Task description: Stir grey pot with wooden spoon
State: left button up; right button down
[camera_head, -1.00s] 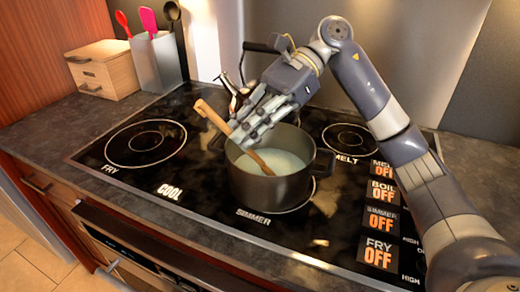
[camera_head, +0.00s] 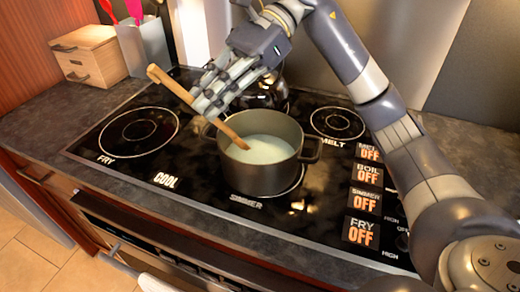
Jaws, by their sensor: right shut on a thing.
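The grey pot (camera_head: 262,178) stands upright on the burner marked SIMMER, with pale, milky liquid inside. The wooden spoon (camera_head: 170,84) slants down to the right, with its lower end in the liquid by the pot's left wall. My right gripper (camera_head: 208,108) is shut on the spoon's shaft, just above the pot's back left rim. The fingers hide part of the shaft, and the spoon's bowl is hidden in the pot. My left gripper is not in view.
A shiny dark kettle (camera_head: 268,92) stands right behind the pot. A wooden box (camera_head: 88,56) and a utensil holder (camera_head: 144,48) stand at the back left. The FRY burner (camera_head: 138,130) on the left and the MELT burner (camera_head: 338,123) are empty.

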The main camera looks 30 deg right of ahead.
jog(key=shift+s+a+r+p, duration=0.15)
jog(key=shift+a+r+p, duration=0.4)
jog(key=shift+r, duration=0.35)
jog(key=shift+s+a+r+p, duration=0.1)
jog(key=shift+a+r+p, duration=0.45)
jog(key=shift+r, duration=0.35)
jog(key=shift+r+p, duration=1.7)
jog(key=shift+r, duration=0.85)
jog(key=shift+f, duration=0.1)
